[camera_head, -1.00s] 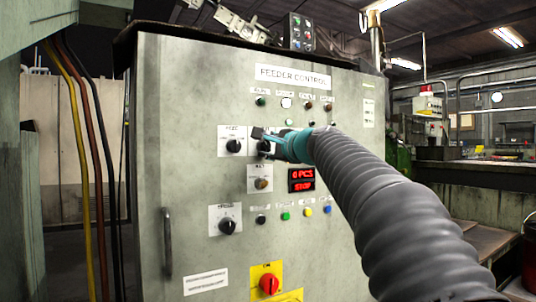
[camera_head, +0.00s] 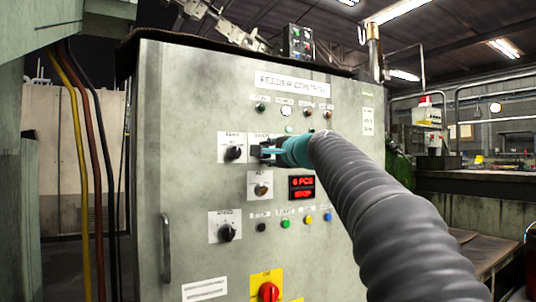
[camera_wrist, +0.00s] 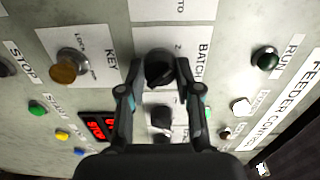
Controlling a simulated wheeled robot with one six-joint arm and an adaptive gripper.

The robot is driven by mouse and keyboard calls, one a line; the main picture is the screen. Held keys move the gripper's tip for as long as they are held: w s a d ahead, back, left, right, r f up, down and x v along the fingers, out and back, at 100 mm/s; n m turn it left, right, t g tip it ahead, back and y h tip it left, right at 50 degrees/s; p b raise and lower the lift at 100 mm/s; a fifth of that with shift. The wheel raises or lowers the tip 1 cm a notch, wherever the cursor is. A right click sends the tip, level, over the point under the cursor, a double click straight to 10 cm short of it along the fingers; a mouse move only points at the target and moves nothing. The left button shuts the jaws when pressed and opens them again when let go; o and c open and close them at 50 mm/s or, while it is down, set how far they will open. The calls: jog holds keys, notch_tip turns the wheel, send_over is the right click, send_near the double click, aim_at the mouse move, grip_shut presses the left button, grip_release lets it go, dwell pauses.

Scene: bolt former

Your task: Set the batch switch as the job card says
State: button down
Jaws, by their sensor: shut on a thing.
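The batch switch (camera_wrist: 158,70) is a black rotary knob on a white plate marked BATCH in the wrist view. My gripper (camera_wrist: 154,82) has a finger on either side of this knob and is shut on it. In the head view my gripper (camera_head: 268,152) reaches the panel from the right and partly hides the switch and its plate. The knob's pointer position and the small numbers on its plate are hard to read. I cannot make out a job card with readable text.
The grey feeder control cabinet (camera_head: 190,100) carries a feed knob (camera_head: 233,153) to the left, a key switch (camera_head: 261,190) below and a red display (camera_head: 302,187) reading STOP. A red main switch (camera_head: 268,292) is lower down. Another black knob (camera_wrist: 162,118) is close by the fingers.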

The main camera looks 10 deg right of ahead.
jog(key=c, duration=0.8)
grip_release()
jog(key=v, duration=1.2)
